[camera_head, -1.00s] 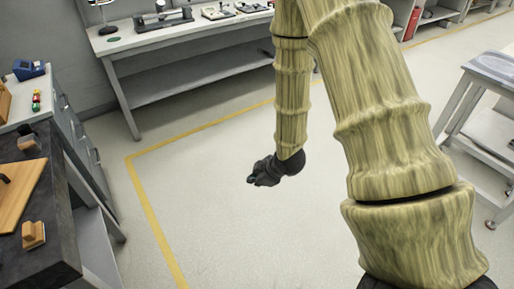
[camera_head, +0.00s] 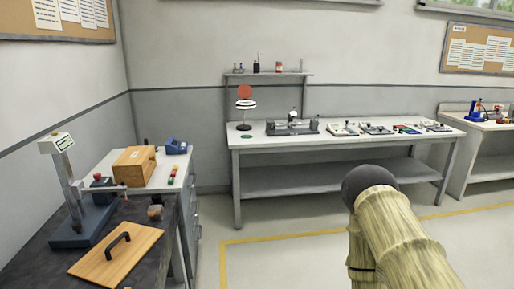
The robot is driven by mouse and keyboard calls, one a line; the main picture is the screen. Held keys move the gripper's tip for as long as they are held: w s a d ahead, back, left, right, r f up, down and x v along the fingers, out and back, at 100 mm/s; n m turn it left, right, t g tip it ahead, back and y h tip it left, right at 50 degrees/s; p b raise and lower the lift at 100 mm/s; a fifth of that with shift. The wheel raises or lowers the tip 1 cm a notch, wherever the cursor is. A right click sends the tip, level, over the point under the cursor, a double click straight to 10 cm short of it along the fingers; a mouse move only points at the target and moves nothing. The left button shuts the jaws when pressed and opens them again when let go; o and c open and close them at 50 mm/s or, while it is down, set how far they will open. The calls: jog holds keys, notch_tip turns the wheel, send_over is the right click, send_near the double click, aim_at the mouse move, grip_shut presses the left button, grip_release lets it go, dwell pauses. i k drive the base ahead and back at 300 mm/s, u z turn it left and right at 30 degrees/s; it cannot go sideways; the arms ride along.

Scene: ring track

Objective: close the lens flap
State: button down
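A small stand (camera_head: 244,126) is at the left end of the long back bench. It carries a white and black ringed head (camera_head: 246,104), with a red-orange disc (camera_head: 244,91) standing up above it. This may be the lens and its flap, but it is too small to be sure. The disc looks raised rather than lying over the head. My arm shows at the lower right, well in front of the bench; my gripper is not in view.
The back bench (camera_head: 350,139) also holds a metal fixture (camera_head: 293,126) and several small devices, with a shelf (camera_head: 268,74) above. At left, a dark worktop holds a board with a handle (camera_head: 117,256) and a post stand (camera_head: 82,225). Floor before the bench is clear.

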aim_at(244, 91)
jog(key=z, duration=0.5)
jog(key=i, duration=1.5)
jog(key=z, duration=0.4)
jog(key=i, duration=2)
jog(key=u, duration=1.1)
jog(key=i, duration=1.2)
jog(key=u, duration=0.65)
